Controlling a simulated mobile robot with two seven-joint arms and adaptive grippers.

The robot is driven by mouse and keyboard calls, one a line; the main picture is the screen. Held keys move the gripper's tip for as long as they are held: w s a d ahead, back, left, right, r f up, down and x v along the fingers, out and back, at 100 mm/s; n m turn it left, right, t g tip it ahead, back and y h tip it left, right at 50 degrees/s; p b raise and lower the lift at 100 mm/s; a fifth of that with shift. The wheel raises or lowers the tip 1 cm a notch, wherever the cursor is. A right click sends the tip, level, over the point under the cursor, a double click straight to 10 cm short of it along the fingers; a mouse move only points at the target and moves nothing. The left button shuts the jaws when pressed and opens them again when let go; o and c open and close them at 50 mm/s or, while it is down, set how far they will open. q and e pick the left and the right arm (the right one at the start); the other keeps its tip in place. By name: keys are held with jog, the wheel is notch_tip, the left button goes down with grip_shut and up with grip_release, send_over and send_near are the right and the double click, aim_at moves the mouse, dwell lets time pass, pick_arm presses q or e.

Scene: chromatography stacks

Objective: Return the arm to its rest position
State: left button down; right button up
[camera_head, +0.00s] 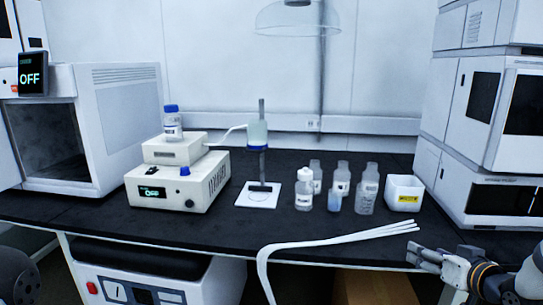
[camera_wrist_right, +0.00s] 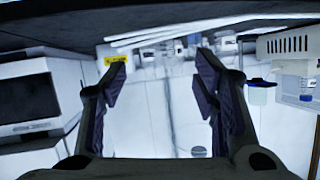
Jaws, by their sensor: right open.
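My right gripper (camera_head: 425,256) is at the lower right of the head view, at the front edge of the black bench. In the right wrist view its two dark fingers (camera_wrist_right: 162,72) stand wide apart with nothing between them. My right arm comes in from the lower right corner. The left gripper does not show; only a dark rounded part of my body shows at the lower left.
White tubes (camera_head: 335,242) bend over the bench's front edge, close to the right gripper. Several bottles (camera_head: 304,190) and a white box (camera_head: 404,193) stand behind. A tall instrument stack (camera_head: 485,120) is at right, a white pump unit (camera_head: 178,183) at left.

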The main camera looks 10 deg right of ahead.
jog(key=s+a+f+g+y, duration=0.1)
jog(key=s+a+f+g, duration=0.25)
jog(key=a+f, duration=0.35)
jog(key=s+a+f+g, duration=0.3)
jog(key=s+a+f, duration=0.2)
jog(key=f, duration=0.3)
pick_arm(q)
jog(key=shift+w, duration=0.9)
pick_arm(e)
jog(key=s+a+f+g, duration=0.2)
jog(key=s+a+g, duration=0.1)
jog(key=s, duration=0.6)
jog(key=s+a+f+n+g, duration=0.1)
jog(key=s+a+f+g, duration=0.1)
jog(key=s, duration=0.8)
jog(key=s+a+f+n+g, duration=0.1)
jog(key=s+a+f+g, duration=0.1)
jog(key=s, duration=0.8)
jog(key=a+g, duration=0.1)
jog(key=a, duration=0.1)
jog(key=shift+a+f+g, duration=0.35)
jog(key=shift+a+f, duration=0.05)
